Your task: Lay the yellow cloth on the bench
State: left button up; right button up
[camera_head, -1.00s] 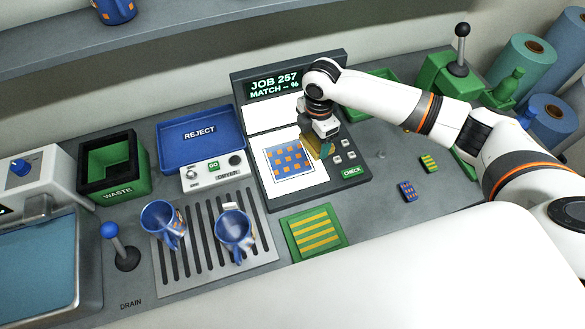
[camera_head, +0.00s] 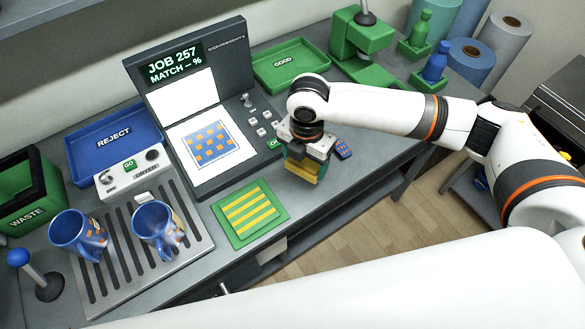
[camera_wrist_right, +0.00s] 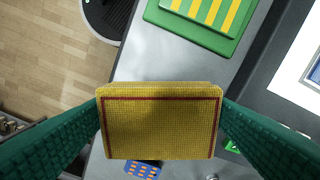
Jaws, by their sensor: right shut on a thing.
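The yellow cloth (camera_wrist_right: 160,124) is a folded pad with a dark red border line. In the right wrist view it sits between the two green fingers of my right gripper (camera_wrist_right: 160,122), which is shut on it. In the head view my right gripper (camera_head: 303,168) points down near the front edge of the grey bench (camera_head: 200,262), and a strip of the cloth (camera_head: 300,178) shows below it. I cannot tell whether the cloth touches the bench. My left gripper is not in view.
A green plate with yellow stripes (camera_head: 249,213) lies left of the gripper. A small blue patterned block (camera_head: 342,148) lies just right of it. The check station (camera_head: 210,150) stands behind. Two blue mugs (camera_head: 156,228) stand on the drain grille. The floor (camera_head: 340,215) shows beyond the bench edge.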

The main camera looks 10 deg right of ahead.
aim_at(305, 164)
notch_tip(305, 164, down, 6)
jog(key=shift+d+f+p, duration=0.1)
jog(key=shift+f+p, duration=0.05)
jog(key=shift+p, duration=0.3)
jog(key=shift+s+f, duration=0.1)
jog(key=shift+f, duration=0.3)
jog(key=shift+f, duration=0.15)
jog(key=o, duration=0.9)
notch_tip(305, 164, up, 12)
jog(key=shift+r+b, duration=0.2)
jog(key=shift+b, duration=0.9)
